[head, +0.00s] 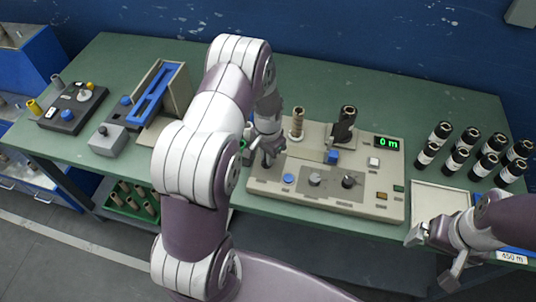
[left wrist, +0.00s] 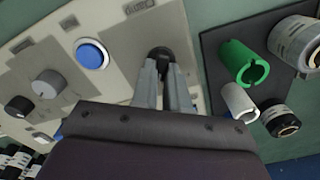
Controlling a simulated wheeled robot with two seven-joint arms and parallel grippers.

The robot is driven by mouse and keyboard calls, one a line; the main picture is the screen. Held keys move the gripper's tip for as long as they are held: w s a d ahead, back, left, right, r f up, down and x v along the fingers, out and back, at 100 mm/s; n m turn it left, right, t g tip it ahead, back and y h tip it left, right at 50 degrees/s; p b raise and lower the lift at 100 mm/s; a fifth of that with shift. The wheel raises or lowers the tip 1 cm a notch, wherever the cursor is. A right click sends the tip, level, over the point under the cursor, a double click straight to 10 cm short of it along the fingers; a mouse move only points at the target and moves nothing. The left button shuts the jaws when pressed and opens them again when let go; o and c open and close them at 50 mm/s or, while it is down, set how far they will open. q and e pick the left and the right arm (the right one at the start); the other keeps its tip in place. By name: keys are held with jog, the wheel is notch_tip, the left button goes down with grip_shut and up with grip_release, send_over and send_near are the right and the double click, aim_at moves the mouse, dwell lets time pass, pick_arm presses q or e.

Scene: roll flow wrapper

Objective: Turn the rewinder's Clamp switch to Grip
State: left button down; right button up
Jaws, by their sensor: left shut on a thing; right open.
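The rewinder (head: 365,202) is a beige machine on the green table, with a green "0 m" display (head: 388,143). In the left wrist view, its Clamp switch (left wrist: 160,52) is a small black knob beside a "Clamp" label (left wrist: 139,7). My left gripper (head: 268,156) is at the panel's left end. In the left wrist view, the left gripper's fingers (left wrist: 163,66) are shut on the Clamp switch. The switch's pointing direction is hidden by the fingers. My right gripper (head: 436,254) is open and empty at the table's front right.
A blue button (head: 288,178) and two knobs (head: 315,179) (head: 348,181) lie right of the left gripper. Cores stand upright on the rewinder (head: 297,122). Black rolls (head: 463,157) stand at right. Green and white cores (left wrist: 238,62) are close to the left gripper.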

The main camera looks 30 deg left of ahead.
pick_arm(q)
jog(key=c, duration=1.1)
grip_release()
jog(key=shift+c, duration=0.2)
jog(key=shift+r, duration=0.1)
notch_tip(320, 180, up, 12)
jog(key=b, duration=0.1)
jog(key=shift+r, duration=0.25)
jog(key=s+d+r+n, duration=0.1)
jog(key=s+d, duration=0.3)
jog(key=s, duration=0.3)
jog(key=s+d+r+n+t, duration=0.1)
jog(key=s+d+r+n, duration=0.1)
jog(key=s+d, duration=0.2)
jog(key=s, duration=0.3)
jog(key=shift+s, duration=0.35)
